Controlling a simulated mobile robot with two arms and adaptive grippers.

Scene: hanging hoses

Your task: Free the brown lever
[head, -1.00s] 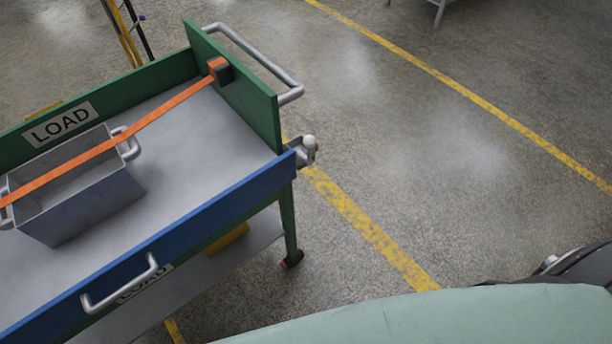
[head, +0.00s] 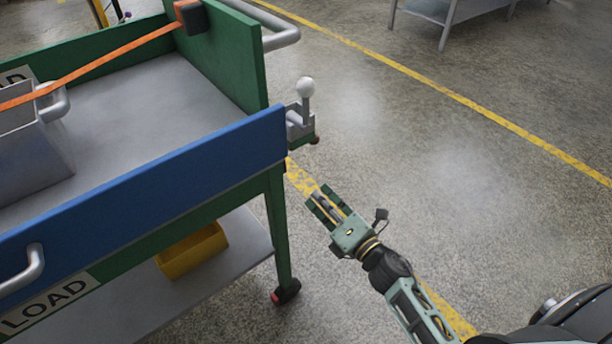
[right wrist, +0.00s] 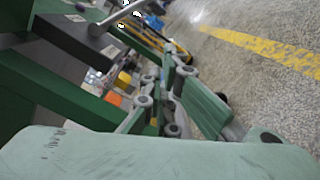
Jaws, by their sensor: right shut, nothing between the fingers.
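No lever that is clearly brown shows. At the right end of the cart's blue side panel (head: 150,180), a grey latch (head: 297,124) carries an upright lever with a white ball knob (head: 306,87). A small reddish-brown tip (head: 315,140) shows at the latch's lower right. My right gripper (head: 322,204) is below and right of the latch, beside the cart's leg, apart from both. It is shut and empty. Its fingers also show in the right wrist view (right wrist: 165,100). My left gripper is out of view.
The green cart (head: 228,60) has an orange strap (head: 100,62) over a grey bin (head: 35,160), partly cut off at left. A yellow bin (head: 192,250) stands on the lower shelf. A grey table (head: 455,12) is far back. The floor right of the cart is free.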

